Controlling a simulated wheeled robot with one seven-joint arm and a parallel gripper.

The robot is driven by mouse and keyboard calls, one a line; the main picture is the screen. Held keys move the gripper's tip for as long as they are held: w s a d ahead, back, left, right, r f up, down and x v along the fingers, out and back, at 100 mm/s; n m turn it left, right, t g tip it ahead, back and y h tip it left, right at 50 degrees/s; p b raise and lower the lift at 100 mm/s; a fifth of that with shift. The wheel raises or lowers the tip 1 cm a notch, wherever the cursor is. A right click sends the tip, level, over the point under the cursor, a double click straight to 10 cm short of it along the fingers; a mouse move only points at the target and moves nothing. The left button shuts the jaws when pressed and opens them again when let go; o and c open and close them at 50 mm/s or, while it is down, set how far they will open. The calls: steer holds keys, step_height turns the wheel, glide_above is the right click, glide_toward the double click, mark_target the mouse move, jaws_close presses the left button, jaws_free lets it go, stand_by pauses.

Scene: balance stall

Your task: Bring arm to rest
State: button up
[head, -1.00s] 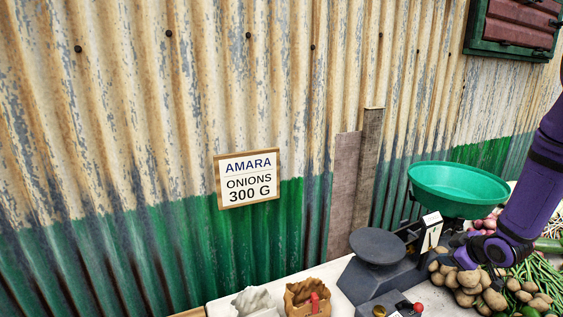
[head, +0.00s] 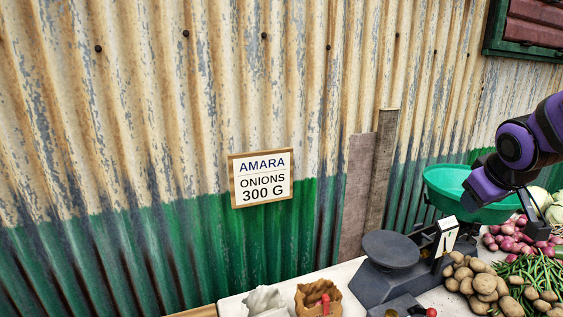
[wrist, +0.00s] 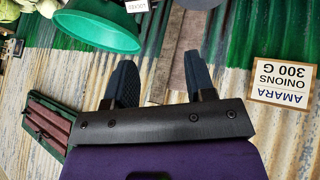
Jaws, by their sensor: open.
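My gripper (wrist: 161,80) is open in the wrist view, with its two dark fingers apart and nothing between them. The wrist picture is upside down and shows the corrugated wall beyond the fingers. In the head view my purple arm is bent at the right, in front of the right part of the green scale pan (head: 443,184). I cannot tell from there whether it touches the pan. The pan also shows in the wrist view (wrist: 98,27), apart from the fingers. The scale (head: 398,276) has a dark, empty-looking round plate (head: 391,250) on its left.
Potatoes (head: 484,283), red onions (head: 513,238) and green beans (head: 540,268) lie on the stall at right. A brown paper bag (head: 311,301) and a pale bag (head: 263,300) stand in front. A sign (head: 262,178) reads "AMARA ONIONS 300 G". A shutter (head: 525,32) hangs upper right.

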steer(key=s+a+r+m+y, duration=0.1)
steer(key=s+a+r, duration=0.1)
steer(key=s+a, duration=0.3)
steer(key=s+a+r+m+g+y, duration=0.1)
steer(key=s+a+r, duration=0.2)
steer(key=s, duration=0.8)
steer(key=shift+s+a+r+g+y, duration=0.2)
steer(key=shift+s+a+g+y, duration=0.15)
steer(key=shift+a, duration=0.7)
